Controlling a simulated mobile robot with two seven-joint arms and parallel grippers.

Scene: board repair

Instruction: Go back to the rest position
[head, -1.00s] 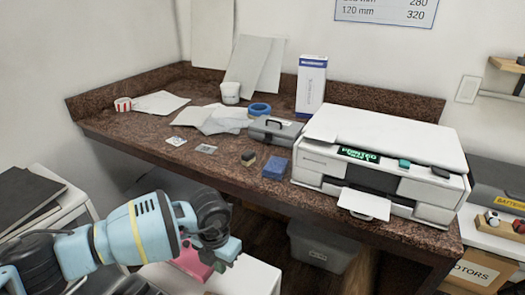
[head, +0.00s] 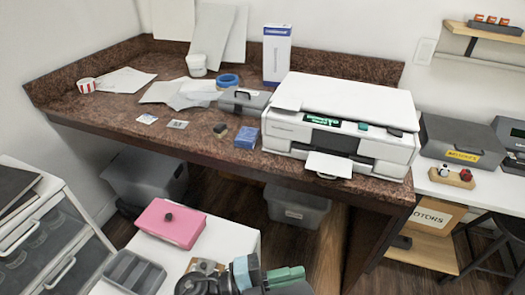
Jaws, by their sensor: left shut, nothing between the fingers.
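My left gripper (head: 287,280) shows at the bottom edge of the head view, right of centre. Its green fingers are shut with nothing between them and point to the right. It is in front of the white low surface that carries a pink box (head: 172,223), and it is apart from the counter. Most of my left arm is below the picture. My right gripper is not in view.
A white drawer unit (head: 55,240) stands at the left. Grey bins are under the counter.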

